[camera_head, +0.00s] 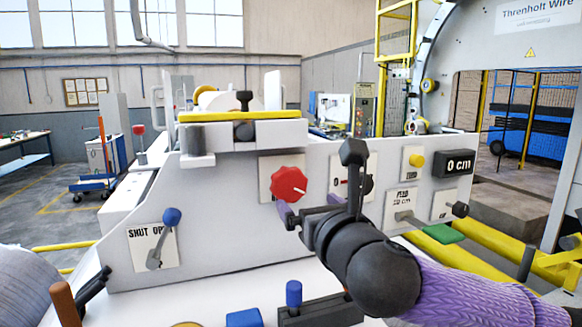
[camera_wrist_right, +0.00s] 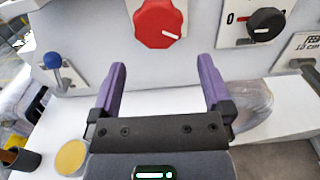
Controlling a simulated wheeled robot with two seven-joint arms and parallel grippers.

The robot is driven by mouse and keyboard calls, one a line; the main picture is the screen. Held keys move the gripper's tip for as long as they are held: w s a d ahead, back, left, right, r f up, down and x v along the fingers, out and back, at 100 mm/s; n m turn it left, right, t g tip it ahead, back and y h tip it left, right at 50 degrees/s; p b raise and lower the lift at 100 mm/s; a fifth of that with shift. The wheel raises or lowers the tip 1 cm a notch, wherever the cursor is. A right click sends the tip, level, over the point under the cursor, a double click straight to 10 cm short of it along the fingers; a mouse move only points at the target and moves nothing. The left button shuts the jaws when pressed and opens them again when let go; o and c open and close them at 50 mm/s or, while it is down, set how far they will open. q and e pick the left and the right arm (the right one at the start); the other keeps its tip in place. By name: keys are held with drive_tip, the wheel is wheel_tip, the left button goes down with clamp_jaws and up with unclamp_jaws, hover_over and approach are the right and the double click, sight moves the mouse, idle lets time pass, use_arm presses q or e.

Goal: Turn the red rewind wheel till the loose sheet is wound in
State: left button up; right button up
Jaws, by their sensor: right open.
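The red rewind wheel (camera_head: 289,184) is a lobed knob with a white mark on the machine's pale front panel. It also shows at the top of the right wrist view (camera_wrist_right: 158,22). My right gripper (camera_head: 300,212) is in front of the panel, just below the wheel in the head view. In the right wrist view its purple fingers (camera_wrist_right: 162,66) are spread apart and empty, with the wheel beyond them. A wrinkled translucent piece (camera_wrist_right: 252,108) lies behind the right finger; I cannot tell whether it is the loose sheet. My left gripper is out of view.
A blue-knobbed lever (camera_head: 172,217) is left of the wheel. A black dial (camera_wrist_right: 266,24) is to its right, partly hidden by my gripper in the head view. A display (camera_head: 454,163) reads 0 cm. A blue block (camera_head: 244,317) sits on the white surface below.

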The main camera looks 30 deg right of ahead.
sight(291, 189)
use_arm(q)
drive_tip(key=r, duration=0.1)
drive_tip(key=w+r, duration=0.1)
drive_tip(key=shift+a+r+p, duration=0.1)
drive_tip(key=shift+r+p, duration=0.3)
use_arm(e)
drive_tip(key=x, duration=0.8)
drive_tip(key=shift+w+a, duration=0.15)
drive_tip(key=shift+f, duration=0.1)
drive_tip(key=c, duration=0.9)
drive_tip(key=shift+c, duration=0.2)
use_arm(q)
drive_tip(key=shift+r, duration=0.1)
use_arm(e)
drive_tip(key=shift+m, duration=0.3)
